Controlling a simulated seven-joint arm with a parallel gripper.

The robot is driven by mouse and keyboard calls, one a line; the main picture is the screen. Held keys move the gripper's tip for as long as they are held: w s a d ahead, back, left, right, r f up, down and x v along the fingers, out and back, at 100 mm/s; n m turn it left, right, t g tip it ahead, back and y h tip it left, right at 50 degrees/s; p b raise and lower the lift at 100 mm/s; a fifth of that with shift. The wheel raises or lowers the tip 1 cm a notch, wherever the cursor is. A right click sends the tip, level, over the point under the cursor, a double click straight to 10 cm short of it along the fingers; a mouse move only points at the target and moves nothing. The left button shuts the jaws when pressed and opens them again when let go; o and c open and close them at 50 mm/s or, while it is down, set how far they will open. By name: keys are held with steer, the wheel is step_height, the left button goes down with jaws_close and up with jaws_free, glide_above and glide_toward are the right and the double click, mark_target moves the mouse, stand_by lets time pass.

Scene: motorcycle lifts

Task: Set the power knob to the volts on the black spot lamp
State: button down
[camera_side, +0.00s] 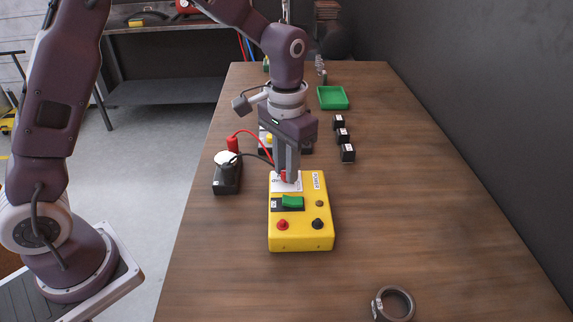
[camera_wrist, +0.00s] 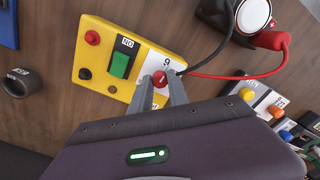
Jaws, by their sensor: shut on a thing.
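The yellow power box (camera_side: 300,240) lies on the wooden bench; it also shows in the wrist view (camera_wrist: 108,30). Its red power knob (camera_wrist: 160,78) has a white pointer mark and stands on a white label. A figure like a 9 shows beside it; the ON text appears upside down there, so it may be a 6. My gripper (camera_side: 285,178) points down with its fingers shut on the knob, partly hiding the dial. The black spot lamp (camera_side: 228,184), with a white round lens (camera_wrist: 253,15), stands left of the box in the side view. Its volts marking is not readable.
A green switch (camera_wrist: 120,64) is on the box. Red (camera_wrist: 235,77) and black leads run between box and lamp. Small black blocks (camera_side: 347,153), a green tray (camera_side: 333,97) and a dark ring (camera_side: 393,304) lie on the bench.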

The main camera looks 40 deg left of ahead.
steer(key=shift+r+n, duration=0.1)
steer(key=shift+n, duration=0.5)
steer(key=c, duration=1.3)
jaws_free()
steer(key=shift+o, duration=0.2)
step_height(320, 180, up, 7)
